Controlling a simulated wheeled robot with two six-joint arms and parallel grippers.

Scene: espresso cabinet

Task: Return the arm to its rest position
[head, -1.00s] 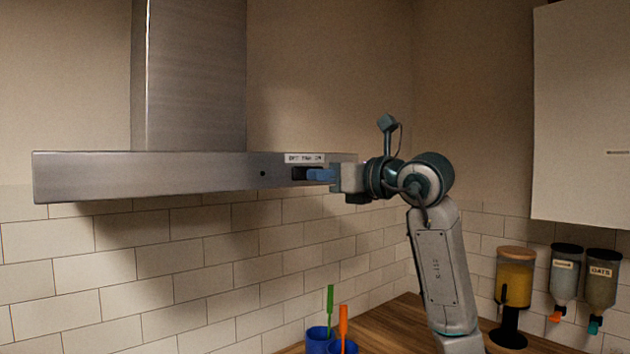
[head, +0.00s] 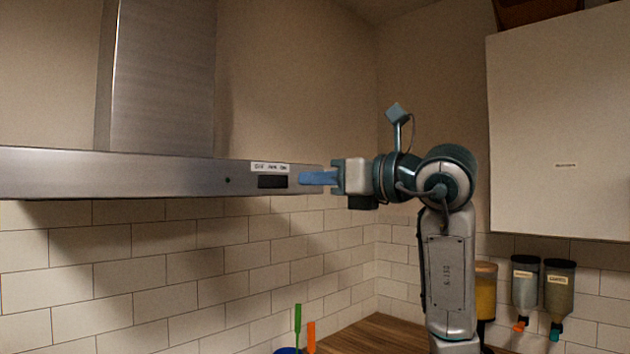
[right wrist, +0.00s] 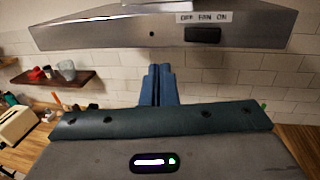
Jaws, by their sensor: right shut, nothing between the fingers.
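My right gripper (head: 301,178) has blue fingers that are closed together and hold nothing. In the head view it points left, close to the right end of the range hood's front edge. In the right wrist view the shut blue fingers (right wrist: 158,72) point ahead, with white wall tile beyond them. The steel range hood (head: 110,172) has a dark switch (head: 272,181) under a label, and in the wrist view the label (right wrist: 203,17) reads OFF FAN ON. In the wrist view the fingers are below the switch and to its left. My left gripper is not in view.
A white wall cabinet (head: 560,130) hangs right of my arm. Below it are several dispensers (head: 525,283) by the wooden counter (head: 375,335). Green (head: 298,318) and orange (head: 311,337) utensils stand at the bottom. The wrist view shows a wooden shelf (right wrist: 55,80) at left.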

